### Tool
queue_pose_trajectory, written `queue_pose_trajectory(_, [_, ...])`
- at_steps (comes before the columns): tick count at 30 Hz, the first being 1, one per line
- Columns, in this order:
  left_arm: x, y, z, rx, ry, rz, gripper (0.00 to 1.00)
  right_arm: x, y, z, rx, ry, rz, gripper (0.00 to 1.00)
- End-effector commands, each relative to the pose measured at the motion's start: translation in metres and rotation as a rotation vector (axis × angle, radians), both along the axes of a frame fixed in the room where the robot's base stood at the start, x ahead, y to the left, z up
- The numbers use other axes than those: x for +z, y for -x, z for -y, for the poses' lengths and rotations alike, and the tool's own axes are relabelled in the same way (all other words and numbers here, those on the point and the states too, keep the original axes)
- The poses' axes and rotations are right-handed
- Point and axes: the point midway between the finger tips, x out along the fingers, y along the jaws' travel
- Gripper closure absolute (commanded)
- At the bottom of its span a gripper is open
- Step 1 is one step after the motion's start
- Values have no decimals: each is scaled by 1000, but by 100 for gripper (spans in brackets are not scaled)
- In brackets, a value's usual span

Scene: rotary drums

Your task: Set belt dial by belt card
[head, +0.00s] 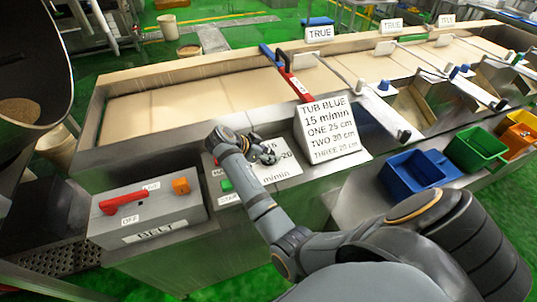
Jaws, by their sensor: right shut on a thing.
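The belt card (328,132) stands tilted on the bench and reads TUB BLUE, 15 m/min, ONE 25 cm, TWO 20 cm, THREE 20 cm. The white dial plate (283,172) lies to its left on a metal panel, with m/min and a 20 printed on it. My right gripper (268,156) is over the plate, shut on the belt dial. The dial's knob is hidden by the fingers, so its pointer cannot be read. My left gripper is not in view.
Left of the plate are a green START button (227,185) and a BELT box with a red lever (122,200) and an orange button (181,186). The conveyor (190,100) runs behind. Blue (415,172) and green (476,150) tubs stand right.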

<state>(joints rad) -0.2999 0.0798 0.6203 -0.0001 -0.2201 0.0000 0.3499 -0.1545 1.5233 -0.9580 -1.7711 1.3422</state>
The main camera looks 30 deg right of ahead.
Motion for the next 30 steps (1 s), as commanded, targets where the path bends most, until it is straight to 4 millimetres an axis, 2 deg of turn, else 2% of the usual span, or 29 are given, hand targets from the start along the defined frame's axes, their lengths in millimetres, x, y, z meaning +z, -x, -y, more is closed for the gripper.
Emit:
queue_pose_trajectory(5, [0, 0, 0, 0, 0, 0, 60, -1, 1, -1, 1, -3, -4, 89])
queue_pose_trajectory(6, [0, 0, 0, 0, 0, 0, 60, -1, 1, 0, 1, -2, -4, 56])
queue_pose_trajectory(11, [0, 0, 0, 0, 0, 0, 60, -1, 1, 0, 1, -2, -3, 34])
queue_pose_trajectory(22, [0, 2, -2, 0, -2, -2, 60, 5, 0, 0, 1, 0, 2, 34])
queue_pose_trajectory(26, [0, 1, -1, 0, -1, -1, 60, 27, 0, 0, 0, 0, 4, 34])
queue_pose_trajectory(30, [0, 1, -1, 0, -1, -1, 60, 60, -1, -1, 0, -1, 4, 34])
